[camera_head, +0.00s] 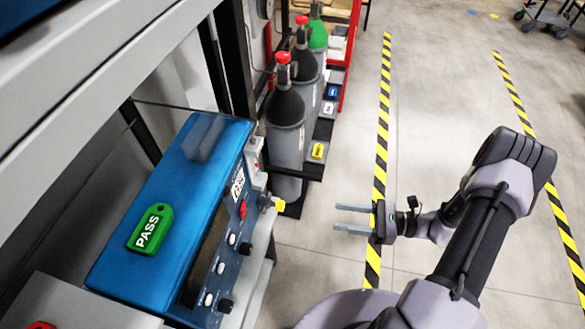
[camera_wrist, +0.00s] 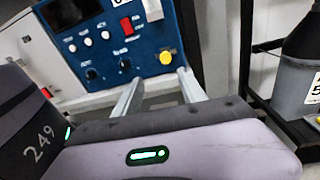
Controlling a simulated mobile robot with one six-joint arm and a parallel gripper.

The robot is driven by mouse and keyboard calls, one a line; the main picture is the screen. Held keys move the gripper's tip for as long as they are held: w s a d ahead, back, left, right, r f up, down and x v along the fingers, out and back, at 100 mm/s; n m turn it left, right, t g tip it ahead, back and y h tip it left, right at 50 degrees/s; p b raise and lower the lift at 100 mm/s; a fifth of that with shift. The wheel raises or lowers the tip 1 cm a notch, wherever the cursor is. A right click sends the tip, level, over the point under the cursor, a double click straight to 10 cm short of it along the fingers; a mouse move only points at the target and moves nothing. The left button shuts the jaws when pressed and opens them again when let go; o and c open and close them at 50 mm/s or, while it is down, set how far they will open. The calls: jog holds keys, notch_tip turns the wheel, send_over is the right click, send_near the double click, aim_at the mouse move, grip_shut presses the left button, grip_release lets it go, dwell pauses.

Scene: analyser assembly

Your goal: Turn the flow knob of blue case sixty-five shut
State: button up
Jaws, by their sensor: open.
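The blue case (camera_head: 185,165) sits on the bench at left, its front panel facing right. A white number label (camera_head: 238,183) on it is too small to read surely. A yellow knob (camera_head: 279,205) sticks out from the panel's far end; it also shows in the wrist view (camera_wrist: 165,57). Black knobs (camera_head: 246,249) sit nearer along the panel, also in the wrist view (camera_wrist: 91,73). I cannot read which is the flow knob. My gripper (camera_head: 337,217) is open and empty, right of the yellow knob and apart from it. In the wrist view its fingers (camera_wrist: 161,77) point toward the panel.
A green PASS tag (camera_head: 151,229) lies on the case. Gas cylinders (camera_head: 285,125) stand in a rack beyond it. A grey shelf beam (camera_head: 90,70) hangs over the left side.

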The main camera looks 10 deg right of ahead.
jog(key=f+m+t, duration=0.1)
jog(key=f, duration=0.1)
jog(key=b, duration=0.3)
send_near(284, 206)
jog(key=x, duration=1)
jog(key=shift+w+a+f, duration=0.15)
jog(key=shift+a+f, duration=0.05)
grip_shut()
